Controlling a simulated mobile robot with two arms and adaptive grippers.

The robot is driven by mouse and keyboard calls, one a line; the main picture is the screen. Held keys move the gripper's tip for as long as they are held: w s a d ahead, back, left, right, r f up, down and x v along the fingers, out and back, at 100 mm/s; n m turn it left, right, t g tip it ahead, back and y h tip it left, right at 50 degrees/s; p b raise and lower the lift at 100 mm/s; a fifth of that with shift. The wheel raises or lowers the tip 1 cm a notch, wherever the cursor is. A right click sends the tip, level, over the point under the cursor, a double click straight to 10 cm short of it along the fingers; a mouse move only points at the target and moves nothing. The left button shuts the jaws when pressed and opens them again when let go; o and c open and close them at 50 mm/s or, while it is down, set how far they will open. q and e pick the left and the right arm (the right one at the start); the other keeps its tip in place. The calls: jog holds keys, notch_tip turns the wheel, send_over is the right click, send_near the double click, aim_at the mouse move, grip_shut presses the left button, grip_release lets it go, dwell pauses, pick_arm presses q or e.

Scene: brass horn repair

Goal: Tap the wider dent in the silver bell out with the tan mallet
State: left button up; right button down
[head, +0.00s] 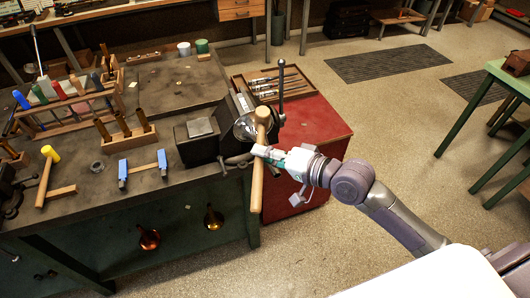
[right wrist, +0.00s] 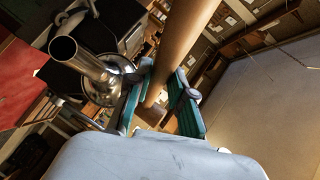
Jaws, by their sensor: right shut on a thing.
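The tan mallet (head: 256,192) is upright in the head view, its thicker head at the top and its handle hanging down past the bench's right edge. My right gripper (head: 262,152) is shut on its handle. In the right wrist view the tan shaft passes between the teal fingers (right wrist: 160,88). The silver bell (head: 244,127) is at the vise, just left of the mallet head and partly hidden by it. The bell also shows in the right wrist view (right wrist: 65,48), with its tube toward me. I cannot make out its dents. My left gripper is not in view.
The dark vise (head: 198,148) stands on the bench's right end. A red cabinet (head: 320,130) with a tool tray (head: 262,75) is beside it. A yellow-headed mallet (head: 49,152), a blue-ended holder (head: 143,168) and tool racks occupy the left.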

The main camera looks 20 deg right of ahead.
jog(key=shift+r, duration=0.15)
jog(key=shift+f+p, duration=0.45)
jog(key=shift+p, duration=0.25)
dwell(0.8)
jog(key=shift+w, duration=0.1)
dwell(0.4)
jog(key=shift+r+p, duration=0.4)
jog(key=shift+p, duration=0.05)
dwell(0.7)
